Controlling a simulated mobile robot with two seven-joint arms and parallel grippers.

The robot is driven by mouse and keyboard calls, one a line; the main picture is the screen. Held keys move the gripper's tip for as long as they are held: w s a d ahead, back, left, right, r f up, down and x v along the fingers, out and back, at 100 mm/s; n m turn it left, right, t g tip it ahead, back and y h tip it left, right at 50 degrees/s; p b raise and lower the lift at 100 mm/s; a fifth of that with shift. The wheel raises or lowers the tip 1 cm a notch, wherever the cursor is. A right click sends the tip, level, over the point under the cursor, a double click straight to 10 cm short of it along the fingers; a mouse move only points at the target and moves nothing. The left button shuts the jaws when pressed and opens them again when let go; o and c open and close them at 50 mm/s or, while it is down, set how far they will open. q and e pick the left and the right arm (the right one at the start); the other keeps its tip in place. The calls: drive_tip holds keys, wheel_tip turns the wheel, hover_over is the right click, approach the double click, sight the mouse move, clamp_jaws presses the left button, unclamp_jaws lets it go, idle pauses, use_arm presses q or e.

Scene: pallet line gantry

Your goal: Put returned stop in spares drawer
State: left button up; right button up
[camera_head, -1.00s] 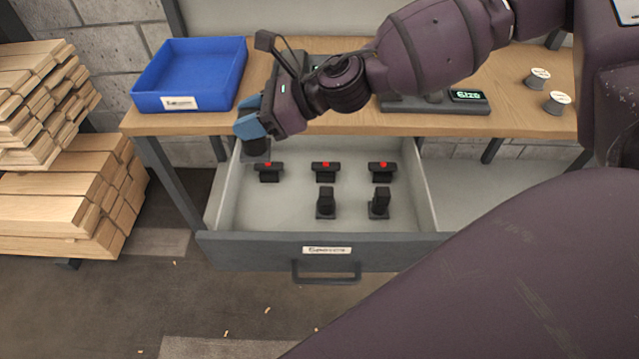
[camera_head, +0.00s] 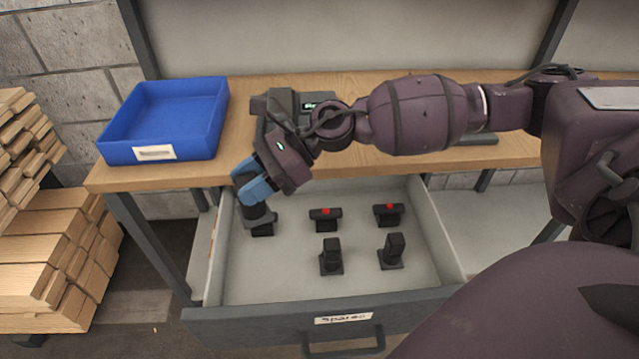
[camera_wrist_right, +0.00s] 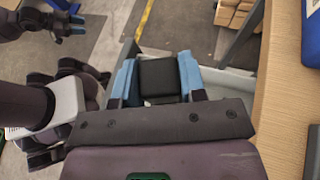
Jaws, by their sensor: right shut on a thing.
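My right gripper (camera_head: 254,188) has blue fingers shut on a black stop (camera_head: 258,217), held at the left end of the open spares drawer (camera_head: 245,329). The stop also shows between the fingers in the right wrist view (camera_wrist_right: 159,79). In the head view it overlaps another dark stop (camera_head: 263,231) there; I cannot tell whether they touch. Two red-marked stops (camera_head: 326,219) (camera_head: 389,214) and two plain black stops (camera_head: 331,257) (camera_head: 392,251) stand in the drawer. My left gripper (camera_wrist_right: 76,24) shows small in the right wrist view; its opening is unclear.
A blue tray (camera_head: 168,122) stands on the wooden bench top (camera_head: 115,178) above the drawer. Stacked timber (camera_head: 50,255) stands at the left. The drawer's front floor is clear. The drawer's left wall (camera_head: 212,262) is close to the held stop.

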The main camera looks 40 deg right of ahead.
sight(256, 207)
drive_tip(key=shift+w+d+f, duration=0.1)
drive_tip(key=shift+w+f, duration=0.05)
drive_tip(key=shift+f, duration=0.25)
drive_tip(key=shift+w+d+f, duration=0.1)
drive_tip(key=shift+f, duration=0.3)
wheel_tip(256, 207, down, 5)
drive_tip(key=shift+s+r+b, duration=0.1)
drive_tip(key=shift+b, duration=0.8)
wheel_tip(256, 207, down, 14)
drive_tip(key=b, duration=0.4)
drive_tip(key=shift+r, duration=0.1)
drive_tip(key=shift+f, duration=0.45)
drive_tip(key=o, duration=1)
use_arm(q)
drive_tip(key=shift+w+d+f+m+t, duration=0.15)
drive_tip(key=shift+w+d+f+m, duration=0.2)
drive_tip(key=shift+w+f+m, duration=0.15)
drive_tip(key=shift+w+d+f+m+t, duration=0.15)
drive_tip(key=shift+w+d+f+m, duration=0.2)
drive_tip(key=shift+w, duration=0.25)
use_arm(e)
drive_tip(key=shift+o, duration=0.2)
use_arm(q)
drive_tip(key=shift+r, duration=0.1)
